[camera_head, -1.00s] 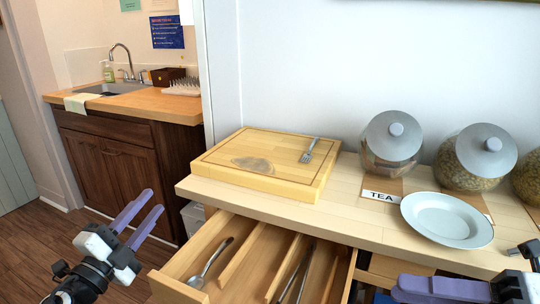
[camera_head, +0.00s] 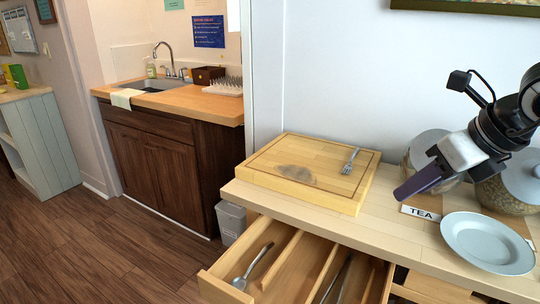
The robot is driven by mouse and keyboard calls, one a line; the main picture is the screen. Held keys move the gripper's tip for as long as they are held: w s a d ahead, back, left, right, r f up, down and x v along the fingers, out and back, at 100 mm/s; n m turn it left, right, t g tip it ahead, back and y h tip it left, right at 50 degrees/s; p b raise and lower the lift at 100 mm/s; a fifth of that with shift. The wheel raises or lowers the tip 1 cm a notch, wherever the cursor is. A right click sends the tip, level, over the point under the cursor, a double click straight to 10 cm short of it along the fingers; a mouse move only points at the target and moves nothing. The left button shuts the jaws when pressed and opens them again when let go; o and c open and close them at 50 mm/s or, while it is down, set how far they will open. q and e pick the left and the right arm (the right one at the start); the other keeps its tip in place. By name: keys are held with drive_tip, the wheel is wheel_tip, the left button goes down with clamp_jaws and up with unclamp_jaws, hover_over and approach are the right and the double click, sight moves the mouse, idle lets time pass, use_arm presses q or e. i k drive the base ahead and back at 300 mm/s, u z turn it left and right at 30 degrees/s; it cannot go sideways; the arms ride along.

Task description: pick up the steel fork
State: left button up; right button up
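The steel fork (camera_head: 350,161) lies on the right part of a wooden cutting board (camera_head: 275,185), tines toward me and handle pointing to the back. My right gripper (camera_head: 408,188) hangs above the counter to the right of the board, apart from the fork. Its purple fingers point down and left and line up as one in this view, so their gap is hidden. I see nothing held at their tips. My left gripper is out of view.
An open drawer (camera_head: 214,289) below the board holds a spoon (camera_head: 254,265) and other cutlery. A white plate (camera_head: 487,243), a TEA label (camera_head: 421,213) and glass jars (camera_head: 507,190) stand at the right. A sink counter (camera_head: 165,99) is at the back left.

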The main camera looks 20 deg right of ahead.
sight(349, 167)
drive_tip(key=u, duration=0.7)
drive_tip(key=i, duration=2.4)
drive_tip(key=z, duration=2.55)
drive_tip(key=i, duration=0.5)
drive_tip(key=u, duration=0.05)
